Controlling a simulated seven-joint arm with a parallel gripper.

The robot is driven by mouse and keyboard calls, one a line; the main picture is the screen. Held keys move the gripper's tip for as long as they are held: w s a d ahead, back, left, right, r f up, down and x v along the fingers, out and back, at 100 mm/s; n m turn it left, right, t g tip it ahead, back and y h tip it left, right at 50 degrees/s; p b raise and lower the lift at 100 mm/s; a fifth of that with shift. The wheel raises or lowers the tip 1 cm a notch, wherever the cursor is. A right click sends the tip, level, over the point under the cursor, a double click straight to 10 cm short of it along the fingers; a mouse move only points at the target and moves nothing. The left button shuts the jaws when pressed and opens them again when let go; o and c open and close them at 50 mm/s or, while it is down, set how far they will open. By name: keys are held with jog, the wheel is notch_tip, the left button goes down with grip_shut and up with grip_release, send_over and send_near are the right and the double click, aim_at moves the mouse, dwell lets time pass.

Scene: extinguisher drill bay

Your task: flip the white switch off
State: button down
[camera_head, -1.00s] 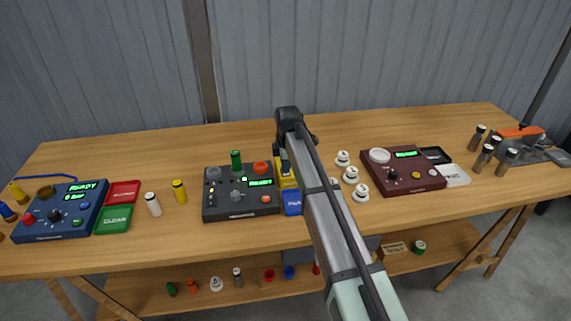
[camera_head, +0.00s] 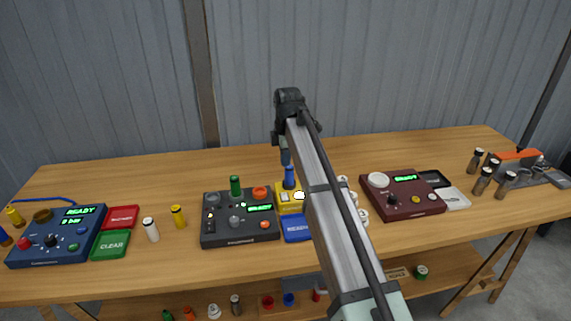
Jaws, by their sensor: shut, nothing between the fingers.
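My gripper (camera_head: 285,158) is shut and empty. It points down above the back of the yellow box (camera_head: 281,205), right of the dark grey console (camera_head: 225,240). The console has a lit green display, a green cylinder, an orange button and a grey knob. Small pale marks (camera_head: 211,216) run down its left side; they are too small to tell whether one is the white switch or how it is set. The yellow box carries small white pieces (camera_head: 299,195), also too small to read. A blue cylinder (camera_head: 289,178) stands at the box, just below my fingertips.
A blue READY tray (camera_head: 297,228) lies in front of the yellow box. A blue console (camera_head: 50,247) is at left and a maroon console (camera_head: 402,205) at right. White and yellow cylinders (camera_head: 178,217) stand between the left consoles. My arm hides part of the table centre.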

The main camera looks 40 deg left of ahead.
aim_at(283, 195)
dwell(0.4)
jog(key=shift+a+r, duration=0.1)
jog(key=shift+a, duration=0.1)
dwell(0.3)
jog(key=f, duration=0.9)
jog(key=w+a+f, duration=0.1)
jog(key=f, duration=0.4)
jog(key=shift+a, duration=0.1)
jog(key=shift+w, duration=0.1)
jog(key=shift+f, duration=0.25)
